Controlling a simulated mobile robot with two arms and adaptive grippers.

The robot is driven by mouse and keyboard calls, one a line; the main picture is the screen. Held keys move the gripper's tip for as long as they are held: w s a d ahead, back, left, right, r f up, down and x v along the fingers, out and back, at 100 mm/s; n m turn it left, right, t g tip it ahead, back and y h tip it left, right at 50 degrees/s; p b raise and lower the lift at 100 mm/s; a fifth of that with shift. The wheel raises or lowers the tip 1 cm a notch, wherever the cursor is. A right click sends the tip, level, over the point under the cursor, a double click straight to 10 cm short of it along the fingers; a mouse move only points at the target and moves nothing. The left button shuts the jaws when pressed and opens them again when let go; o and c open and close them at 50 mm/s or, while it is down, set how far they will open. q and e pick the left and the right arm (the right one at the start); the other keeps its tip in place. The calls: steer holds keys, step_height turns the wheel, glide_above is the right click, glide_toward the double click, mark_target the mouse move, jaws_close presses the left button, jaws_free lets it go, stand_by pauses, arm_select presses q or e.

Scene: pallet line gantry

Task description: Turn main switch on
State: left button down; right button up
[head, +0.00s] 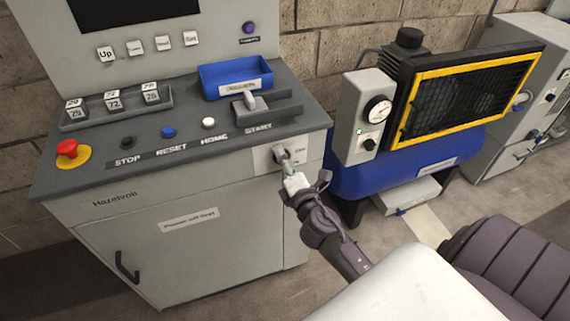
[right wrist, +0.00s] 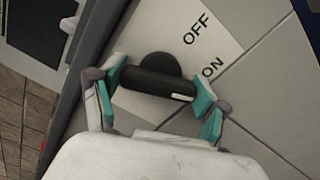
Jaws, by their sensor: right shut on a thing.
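The main switch has a black bar handle (right wrist: 160,82) on a pale plate (right wrist: 162,32) marked OFF and ON. In the head view this plate (head: 263,158) is on the console's right front face. My right gripper (right wrist: 160,86) is shut on the handle, with a teal-padded finger at each end of it. The handle's white-marked end points to the right in the wrist view, below the ON label. In the head view my right gripper (head: 283,158) covers most of the switch. My left gripper is not in view.
The grey console (head: 190,235) carries a red stop button (head: 67,148), small push buttons and a blue tray (head: 207,78). A blue compressor (head: 400,170) with a yellow-framed grille stands to the right. Floor shows between the compressor and my arm.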

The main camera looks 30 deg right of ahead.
steer(key=m, duration=0.4)
steer(key=shift+f, duration=0.1)
steer(key=shift+m, duration=0.3)
stand_by(0.4)
steer(key=o, duration=1.2)
steer(key=shift+c, duration=0.2)
steer(key=v, duration=1.2)
steer(key=shift+f, duration=0.1)
